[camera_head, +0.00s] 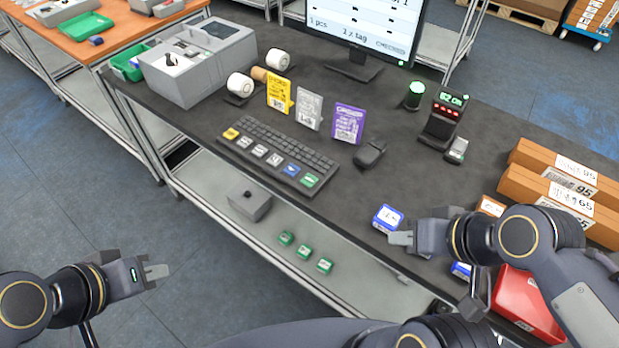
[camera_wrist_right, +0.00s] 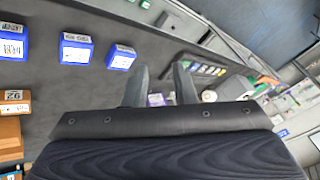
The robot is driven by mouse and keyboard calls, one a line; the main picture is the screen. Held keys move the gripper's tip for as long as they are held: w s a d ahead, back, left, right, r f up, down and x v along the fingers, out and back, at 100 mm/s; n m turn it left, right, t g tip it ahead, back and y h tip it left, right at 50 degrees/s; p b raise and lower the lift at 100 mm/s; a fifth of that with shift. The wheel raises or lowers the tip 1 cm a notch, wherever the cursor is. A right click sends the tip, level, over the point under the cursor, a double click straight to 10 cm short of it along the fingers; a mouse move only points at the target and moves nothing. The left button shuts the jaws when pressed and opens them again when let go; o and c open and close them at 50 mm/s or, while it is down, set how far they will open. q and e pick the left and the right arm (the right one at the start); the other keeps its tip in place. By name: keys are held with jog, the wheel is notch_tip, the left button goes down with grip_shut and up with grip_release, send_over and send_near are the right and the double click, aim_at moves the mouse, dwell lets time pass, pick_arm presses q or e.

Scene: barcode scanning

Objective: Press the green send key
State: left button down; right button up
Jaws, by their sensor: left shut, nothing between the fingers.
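The green key (camera_head: 310,181) is the rightmost of the large coloured keys along the front edge of the dark keyboard (camera_head: 278,143). A blue key (camera_head: 291,170) is just left of it. In the right wrist view the keyboard shows small beyond the fingertips. My right gripper (camera_head: 397,239) is over the table's front edge, right of and nearer than the keyboard, apart from the green key. Its two fingers stand apart and empty in the right wrist view (camera_wrist_right: 161,80). My left gripper (camera_head: 160,271) is shut and empty, over the floor left of the table.
A blue box (camera_head: 387,218) lies close to my right gripper. A mouse (camera_head: 369,154) and yellow, grey and purple cards (camera_head: 348,123) stand around the keyboard. Long cardboard boxes (camera_head: 560,195) lie at right. The tabletop between the keyboard and blue box is clear.

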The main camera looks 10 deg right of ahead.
grip_shut()
dwell(1.2)
